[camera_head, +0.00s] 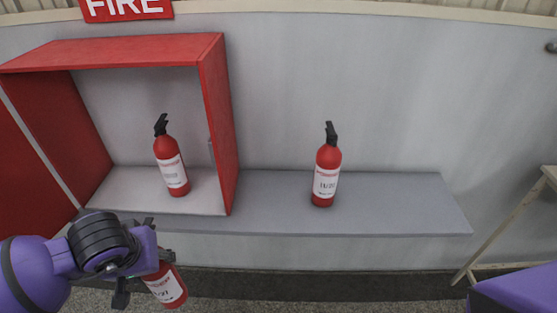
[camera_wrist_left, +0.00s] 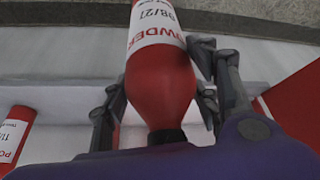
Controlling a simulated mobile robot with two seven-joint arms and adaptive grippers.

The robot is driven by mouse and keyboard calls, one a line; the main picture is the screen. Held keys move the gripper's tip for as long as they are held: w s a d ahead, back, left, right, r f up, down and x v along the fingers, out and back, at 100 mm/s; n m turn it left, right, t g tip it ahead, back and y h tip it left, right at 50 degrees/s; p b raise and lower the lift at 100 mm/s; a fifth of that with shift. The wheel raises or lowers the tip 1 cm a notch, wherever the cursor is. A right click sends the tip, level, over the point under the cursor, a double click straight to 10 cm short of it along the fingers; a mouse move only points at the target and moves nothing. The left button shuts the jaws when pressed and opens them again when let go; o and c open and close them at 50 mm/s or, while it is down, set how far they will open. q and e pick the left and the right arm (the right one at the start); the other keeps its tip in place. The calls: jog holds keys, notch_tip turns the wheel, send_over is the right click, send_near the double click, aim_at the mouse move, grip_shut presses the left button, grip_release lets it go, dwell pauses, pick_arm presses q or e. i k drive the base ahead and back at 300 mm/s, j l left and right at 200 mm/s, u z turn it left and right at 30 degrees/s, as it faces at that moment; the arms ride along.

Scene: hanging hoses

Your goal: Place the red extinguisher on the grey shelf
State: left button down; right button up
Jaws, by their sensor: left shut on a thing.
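My left gripper (camera_head: 138,272) is shut on a red extinguisher (camera_head: 167,288) with a white label, held in front of and below the shelf's front edge at the lower left. In the left wrist view this extinguisher (camera_wrist_left: 160,82) sits between the two fingers, gripped at its rounded shoulder near the dark neck. The grey shelf (camera_head: 400,205) runs along the wall. A second red extinguisher (camera_head: 326,178) stands upright on it near the middle. A third (camera_head: 172,170) stands upright inside the red cabinet. My right gripper is out of view.
The open red cabinet (camera_head: 218,120) stands at the shelf's left part. The shelf is clear between the cabinet and the standing extinguisher, and to the right of it. A red FIRE sign (camera_head: 126,9) hangs above.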

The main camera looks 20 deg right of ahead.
aim_at(426, 200)
jog(key=k+l+z, duration=0.1)
jog(key=l, duration=0.4)
jog(key=k+l, duration=0.15)
jog(key=l, duration=0.35)
jog(key=k+l+z, duration=0.15)
jog(key=l, duration=0.35)
jog(key=l+z, duration=0.1)
jog(key=l, duration=0.4)
jog(key=k+l+z, duration=0.1)
jog(key=l, duration=0.4)
